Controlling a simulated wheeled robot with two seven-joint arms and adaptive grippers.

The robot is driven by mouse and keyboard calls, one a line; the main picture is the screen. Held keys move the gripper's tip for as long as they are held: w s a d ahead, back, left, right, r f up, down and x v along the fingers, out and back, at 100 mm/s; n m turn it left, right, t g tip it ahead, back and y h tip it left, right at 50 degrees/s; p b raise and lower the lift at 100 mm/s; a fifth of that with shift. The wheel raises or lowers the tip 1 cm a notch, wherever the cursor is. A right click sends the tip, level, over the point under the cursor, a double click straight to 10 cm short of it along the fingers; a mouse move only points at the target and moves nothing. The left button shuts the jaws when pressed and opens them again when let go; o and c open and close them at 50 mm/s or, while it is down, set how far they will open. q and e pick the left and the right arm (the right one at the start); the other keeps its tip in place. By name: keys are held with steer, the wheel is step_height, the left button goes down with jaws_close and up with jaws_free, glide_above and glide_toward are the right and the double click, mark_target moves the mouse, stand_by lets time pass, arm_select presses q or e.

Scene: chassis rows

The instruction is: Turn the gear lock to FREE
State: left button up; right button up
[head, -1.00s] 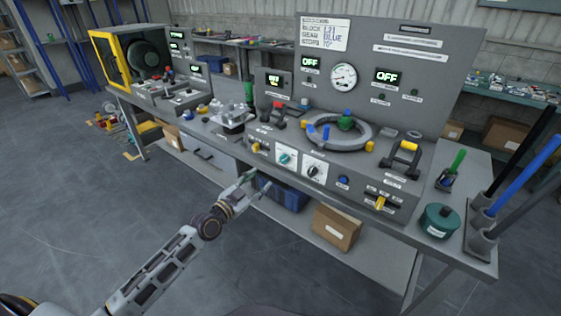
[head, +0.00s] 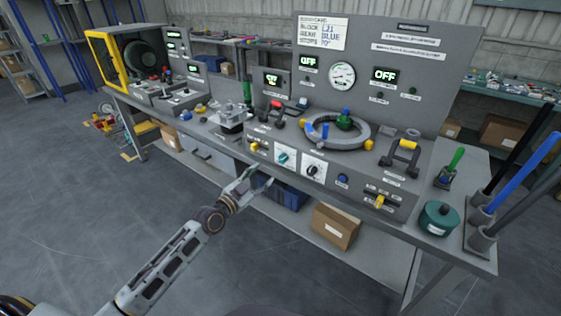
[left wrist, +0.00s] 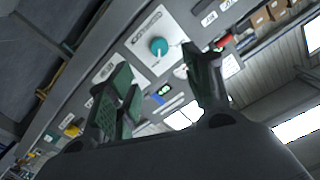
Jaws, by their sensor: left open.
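The front panel of the bench carries a yellow lever (head: 254,146) at left, a teal knob (head: 283,157), a black knob on a white plate (head: 313,169), a blue button (head: 342,180) and another yellow lever (head: 380,201) at right. Their labels are too small to read, so I cannot tell which is the gear lock. My left gripper (head: 257,178) is open and empty, below and in front of the panel's left part, apart from it. In the left wrist view the teal knob (left wrist: 158,46) shows beyond and between the open fingers (left wrist: 155,70). My right gripper is out of view.
A cardboard box (head: 336,227) and a blue crate (head: 287,194) sit on the lower shelf. A teal canister (head: 438,218) stands at right. The floor before the bench is clear.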

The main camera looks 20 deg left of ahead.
mark_target(281, 160)
arm_select(q)
steer(key=shift+x, duration=5.35)
steer(key=shift+w+d, duration=0.15)
steer(key=shift+w, duration=0.25)
steer(key=shift+w+d, duration=0.1)
steer(key=shift+w, duration=0.1)
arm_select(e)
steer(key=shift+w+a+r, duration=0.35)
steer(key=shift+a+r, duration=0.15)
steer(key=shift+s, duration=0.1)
arm_select(q)
steer(key=shift+c, duration=0.4)
